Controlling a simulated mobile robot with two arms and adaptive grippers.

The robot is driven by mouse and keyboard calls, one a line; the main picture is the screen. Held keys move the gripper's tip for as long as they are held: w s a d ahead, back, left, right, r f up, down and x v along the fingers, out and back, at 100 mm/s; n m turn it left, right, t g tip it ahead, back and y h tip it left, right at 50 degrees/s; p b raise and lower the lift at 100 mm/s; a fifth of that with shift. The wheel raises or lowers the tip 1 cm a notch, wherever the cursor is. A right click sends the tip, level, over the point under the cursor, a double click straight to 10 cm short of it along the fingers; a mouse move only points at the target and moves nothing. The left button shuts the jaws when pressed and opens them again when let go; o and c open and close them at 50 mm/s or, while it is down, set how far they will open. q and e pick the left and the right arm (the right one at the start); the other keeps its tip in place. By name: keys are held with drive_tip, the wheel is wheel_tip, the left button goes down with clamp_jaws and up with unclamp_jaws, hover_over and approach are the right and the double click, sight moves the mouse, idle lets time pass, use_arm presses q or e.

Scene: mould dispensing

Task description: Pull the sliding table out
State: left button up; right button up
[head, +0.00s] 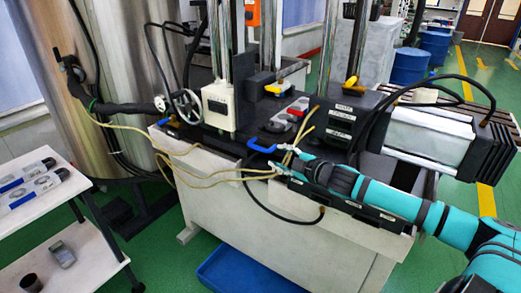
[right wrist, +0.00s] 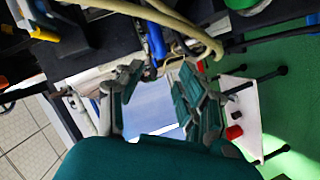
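The sliding table appears to be the dark platform (head: 225,140) on the white machine base, with a blue handle (head: 262,146) at its front edge. My right gripper (head: 284,160) is just right of the handle in the head view, its arm coming from the lower right. In the right wrist view its fingers (right wrist: 160,88) are spread apart with nothing between them. The blue handle (right wrist: 155,42) stands just beyond the fingertips, near the gap. Contact with the handle cannot be made out. My left gripper is not in view.
Beige hoses (head: 210,180) loop across the machine's front near my right gripper. A blue tray (head: 245,270) lies on the floor below. A white side table (head: 70,205) with metal parts stands at left. A large motor (head: 430,135) sits at right, above my right arm.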

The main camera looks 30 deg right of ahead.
sight(264, 151)
drive_tip(key=p+x, duration=0.1)
drive_tip(key=x, duration=0.9)
drive_tip(key=shift+w, duration=0.15)
drive_tip(key=shift+c, duration=0.5)
clamp_jaws()
